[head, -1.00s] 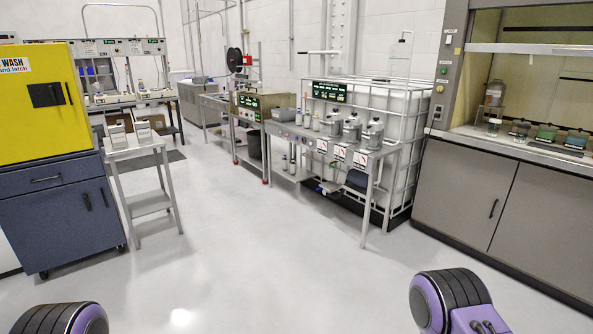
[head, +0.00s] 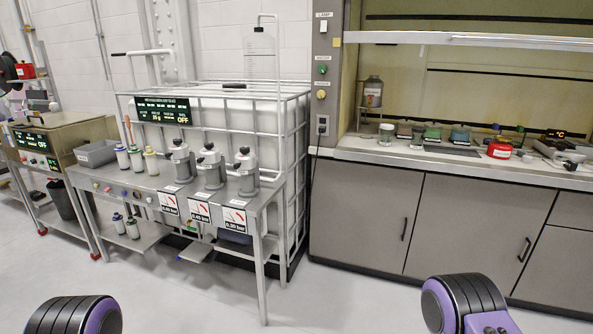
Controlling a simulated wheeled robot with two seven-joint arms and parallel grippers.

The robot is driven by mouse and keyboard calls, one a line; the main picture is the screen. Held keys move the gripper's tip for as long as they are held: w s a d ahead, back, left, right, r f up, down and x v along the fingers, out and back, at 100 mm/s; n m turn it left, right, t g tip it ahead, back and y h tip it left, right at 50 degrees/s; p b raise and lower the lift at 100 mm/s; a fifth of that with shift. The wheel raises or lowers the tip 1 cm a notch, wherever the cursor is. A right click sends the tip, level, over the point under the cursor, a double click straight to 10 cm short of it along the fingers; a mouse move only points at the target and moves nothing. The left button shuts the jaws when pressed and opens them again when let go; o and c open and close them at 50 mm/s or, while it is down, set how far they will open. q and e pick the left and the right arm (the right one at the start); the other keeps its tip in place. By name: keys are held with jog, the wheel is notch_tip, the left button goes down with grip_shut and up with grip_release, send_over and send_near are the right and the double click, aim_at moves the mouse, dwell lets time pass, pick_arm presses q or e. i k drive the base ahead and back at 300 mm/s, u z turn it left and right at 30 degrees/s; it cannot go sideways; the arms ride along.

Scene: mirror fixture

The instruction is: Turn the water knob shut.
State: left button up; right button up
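I cannot tell for certain which control is the water knob. In the head view, several small coloured knobs or buttons (head: 123,192) line the front edge of the steel bench (head: 100,176). A green round control (head: 322,69) and a yellow one (head: 321,95) sit on the fume hood's left post. They are too small to show how far any is turned. Neither gripper is in view. Only purple and black parts of my own arms show at the bottom left and bottom right, well apart from the bench and hood.
Three grey canisters (head: 213,165) and several small bottles (head: 136,158) stand on the bench. A caged white tank (head: 210,105) is behind it. The fume hood (head: 375,205) fills the right, with bottles on its worktop. The floor (head: 340,300) in front is clear.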

aim_at(321, 69)
jog(key=z, duration=0.4)
jog(key=i, duration=1)
jog(key=z, duration=1.05)
jog(key=i, duration=0.85)
jog(key=u, duration=0.55)
jog(key=i, duration=1)
jog(key=u, duration=0.75)
